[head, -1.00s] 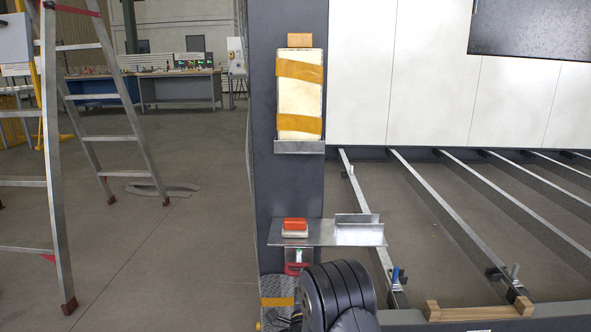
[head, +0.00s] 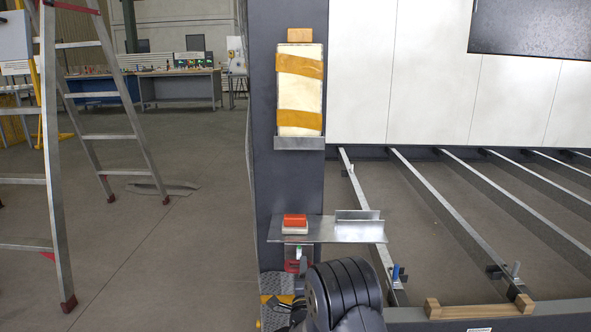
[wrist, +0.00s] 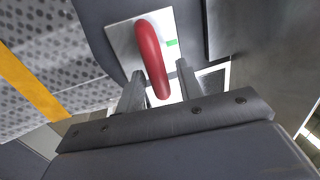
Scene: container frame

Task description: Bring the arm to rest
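My gripper (wrist: 160,68) is open in the wrist view, its two fingers apart. A red handle (wrist: 152,55) on a pale plate shows between the fingers in the picture, with gaps at its sides; I cannot tell how far ahead it lies. The handle also shows in the head view (head: 297,266), under a metal shelf on the dark post. In the head view my black arm link fills the bottom middle and hides most of the gripper.
The metal shelf (head: 345,232) holds a red-and-white block (head: 294,223). Above it, a taped cream package (head: 299,92) sits on a bracket. A ladder (head: 58,170) stands at left; metal rails (head: 440,200) run at right.

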